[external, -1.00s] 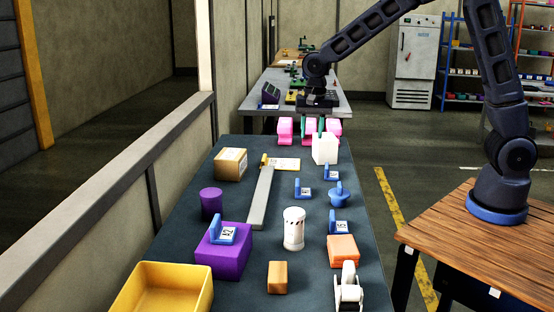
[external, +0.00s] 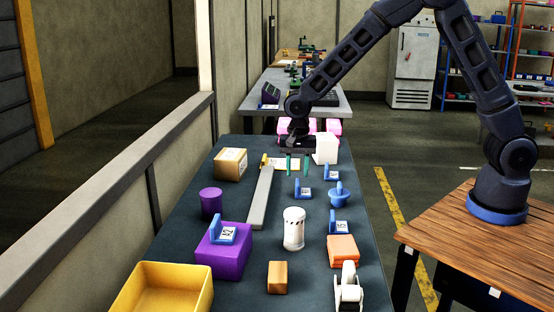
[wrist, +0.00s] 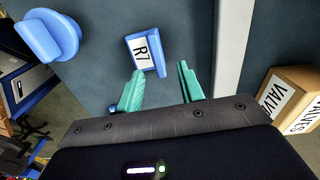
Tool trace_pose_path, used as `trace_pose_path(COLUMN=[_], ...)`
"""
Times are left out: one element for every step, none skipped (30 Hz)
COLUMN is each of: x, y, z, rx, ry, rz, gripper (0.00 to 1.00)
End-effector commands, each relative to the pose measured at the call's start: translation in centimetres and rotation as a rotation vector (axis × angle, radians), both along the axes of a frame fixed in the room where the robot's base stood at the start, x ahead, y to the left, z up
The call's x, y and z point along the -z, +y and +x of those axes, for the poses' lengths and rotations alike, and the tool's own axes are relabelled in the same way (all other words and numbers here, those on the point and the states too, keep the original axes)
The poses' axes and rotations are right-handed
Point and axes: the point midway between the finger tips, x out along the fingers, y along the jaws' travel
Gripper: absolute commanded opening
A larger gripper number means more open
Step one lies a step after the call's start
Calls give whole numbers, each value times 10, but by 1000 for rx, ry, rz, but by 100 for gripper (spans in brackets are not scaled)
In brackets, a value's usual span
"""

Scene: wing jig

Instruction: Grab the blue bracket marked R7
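The blue bracket marked R7 (wrist: 146,52) lies on the dark table, its white label facing up in the wrist view. In the external view it appears to be the small bracket (external: 304,190) right of the grey bar, its label too small to read there. My gripper (external: 298,174) is above the table, just behind and above this bracket. Its green fingers are apart and empty. In the wrist view the bracket is just beyond the open fingertips (wrist: 160,70), touching neither as far as I can tell.
A grey bar (external: 260,200) lies left of the bracket. A blue knob (external: 340,194) and another blue bracket (external: 329,174) are to its right. A white block (external: 325,149) stands behind, and a cardboard box (external: 229,165) at the left. A white cylinder (external: 293,230) is nearer the front.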

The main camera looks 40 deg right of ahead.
Motion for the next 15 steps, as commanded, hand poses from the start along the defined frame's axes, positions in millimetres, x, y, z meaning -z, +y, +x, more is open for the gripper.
trace_pose_path(x=[4,6,10,14,18,23,28,32,37,41,44,47,48,49,50], y=[0,1,1,2,3,4,4,5,4,5,5,5,5,5,5], z=[-1,-2,-3,-4,-5,-6,-8,-8,-7,-7,-7,-7,-7,-7,-7], rx=[-1,-1,-1,-1,-1,-2,-2,-2,-1,-1,-1,-1,-1,-1,-1], ry=[1,1,2,2,2,2,3,4,2,1,1,1,1,1,1], rz=[-1,-1,-2,-2,-2,-2,-3,-3,-2,-1,-1,-1,-1,-1,-1], gripper=[38,38,38,38,38,38,38,38,38,38,38,38,38,38,38])
